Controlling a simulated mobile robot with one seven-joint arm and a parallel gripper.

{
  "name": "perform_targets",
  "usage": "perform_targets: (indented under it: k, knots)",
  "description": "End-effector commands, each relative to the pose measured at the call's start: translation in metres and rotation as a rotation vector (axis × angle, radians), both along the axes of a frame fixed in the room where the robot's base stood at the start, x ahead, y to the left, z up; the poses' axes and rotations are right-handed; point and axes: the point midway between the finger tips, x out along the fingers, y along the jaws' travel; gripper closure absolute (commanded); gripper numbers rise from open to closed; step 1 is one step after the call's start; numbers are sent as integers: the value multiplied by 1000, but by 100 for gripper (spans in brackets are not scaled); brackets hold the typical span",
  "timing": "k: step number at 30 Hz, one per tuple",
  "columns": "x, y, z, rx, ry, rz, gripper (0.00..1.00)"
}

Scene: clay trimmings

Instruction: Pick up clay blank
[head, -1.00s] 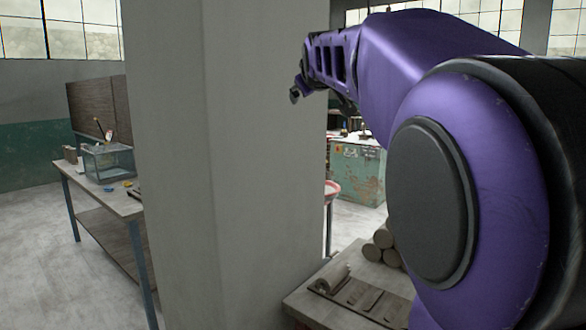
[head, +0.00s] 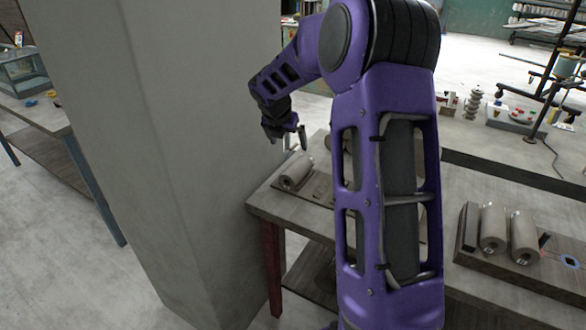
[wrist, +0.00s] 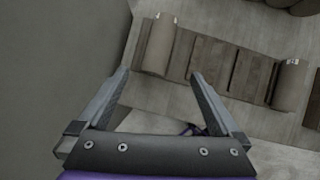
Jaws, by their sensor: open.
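In the wrist view, one pale clay blank (wrist: 161,44), a cylinder, lies at one end of a slatted wooden rack (wrist: 202,62). A second clay blank (wrist: 291,84) lies at the rack's other end. In the head view, one clay blank (head: 296,172) shows on the left part of the table; my arm hides much of the rack. My gripper (wrist: 160,75) is open and empty. It also shows in the head view (head: 294,139), above the table's left end. The first blank appears beyond the gap between my fingertips, apart from them.
A thick grey pillar (head: 150,150) stands close to the left of my gripper. The worktable (head: 300,215) is below it. A side table (head: 40,112) with a glass tank stands far left.

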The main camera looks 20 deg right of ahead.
Motion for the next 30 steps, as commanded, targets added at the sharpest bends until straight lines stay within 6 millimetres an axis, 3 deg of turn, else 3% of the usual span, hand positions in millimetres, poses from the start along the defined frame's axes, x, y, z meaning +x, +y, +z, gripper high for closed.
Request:
perform_targets:
  k: [15,25,30]
  knots:
    - [34,-31,-87,-3,12,13,0]
    - [46,-41,-112,-3,10,13,0]
    - [56,-49,-135,-3,11,12,0]
